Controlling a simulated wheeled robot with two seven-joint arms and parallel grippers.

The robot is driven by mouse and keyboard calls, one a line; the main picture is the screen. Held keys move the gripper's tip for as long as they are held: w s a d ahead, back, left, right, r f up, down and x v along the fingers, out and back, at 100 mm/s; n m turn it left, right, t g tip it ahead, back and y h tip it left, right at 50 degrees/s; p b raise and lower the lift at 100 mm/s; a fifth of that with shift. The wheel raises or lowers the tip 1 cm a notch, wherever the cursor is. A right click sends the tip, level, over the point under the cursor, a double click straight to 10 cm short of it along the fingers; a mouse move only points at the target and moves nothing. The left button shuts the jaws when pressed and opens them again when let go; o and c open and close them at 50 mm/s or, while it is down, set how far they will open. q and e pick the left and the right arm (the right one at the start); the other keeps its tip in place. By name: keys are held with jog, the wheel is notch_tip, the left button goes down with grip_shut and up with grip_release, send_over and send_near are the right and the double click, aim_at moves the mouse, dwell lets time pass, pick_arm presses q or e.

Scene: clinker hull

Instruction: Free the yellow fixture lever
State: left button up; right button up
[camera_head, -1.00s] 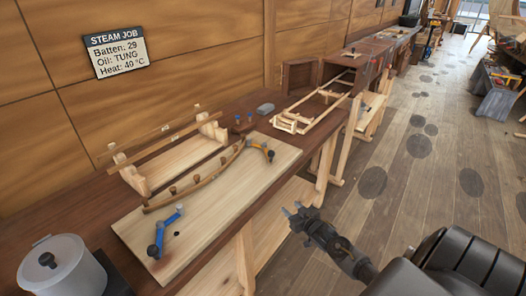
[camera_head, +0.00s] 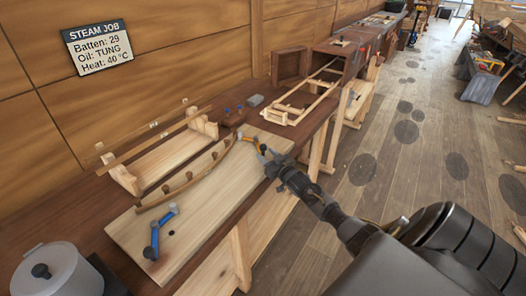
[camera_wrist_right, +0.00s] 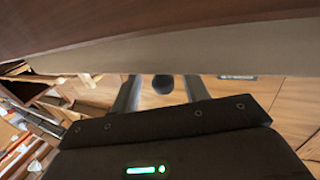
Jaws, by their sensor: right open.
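The yellow lever (camera_head: 257,142) sits at the far right end of the pale wooden board (camera_head: 150,212), by the end of the curved batten (camera_head: 188,184). My right gripper (camera_head: 268,157) is open at that lever and partly covers it in the head view. In the right wrist view, a dark round knob (camera_wrist_right: 162,84) shows between the spread fingers of my right gripper (camera_wrist_right: 163,90). I cannot tell whether the fingers touch it. A blue lever (camera_head: 162,226) with dark ends is at the board's near left end. My left gripper is not in view.
A wooden rack (camera_head: 160,160) stands behind the board, against the wall with a steam job sign (camera_head: 97,47). A grey pot (camera_head: 58,272) is at the near left. A slatted wooden frame (camera_head: 305,98) lies farther along the bench.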

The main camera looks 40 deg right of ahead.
aim_at(264, 152)
jog(key=shift+w+d, duration=0.15)
jog(key=shift+w, duration=1.35)
grip_shut()
